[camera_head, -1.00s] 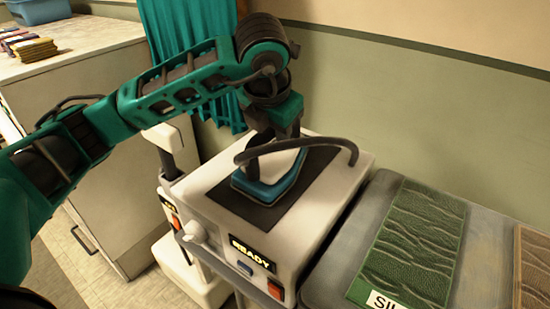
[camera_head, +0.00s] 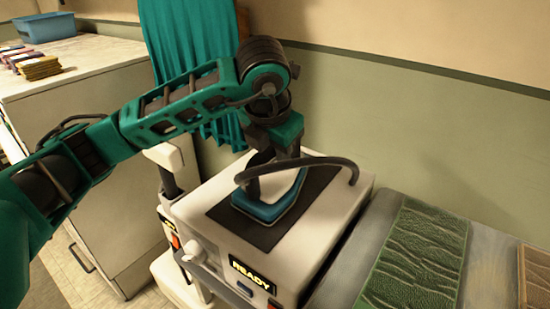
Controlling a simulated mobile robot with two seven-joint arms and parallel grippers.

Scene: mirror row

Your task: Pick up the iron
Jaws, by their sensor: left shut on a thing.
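The iron (camera_head: 270,210) has a blue base and a pale upper body. It is on or just over the dark pad (camera_head: 240,231) on top of a white steam station; I cannot tell if it touches the pad. A dark hose (camera_head: 330,160) arches beside it. My left gripper (camera_head: 273,180) reaches down from above and is shut on the iron, its fingers at the iron's upper part. The fingers and wrist hide part of the iron. My right gripper is not in view.
The white station (camera_head: 215,240) shows a lit "READY" sign (camera_head: 252,273). To its right is a grey board with a wrinkled green cloth (camera_head: 415,255) and a brown cloth (camera_head: 537,275). At the left a white cabinet (camera_head: 100,90) bears a blue bin (camera_head: 46,27) and folded cloths (camera_head: 38,67).

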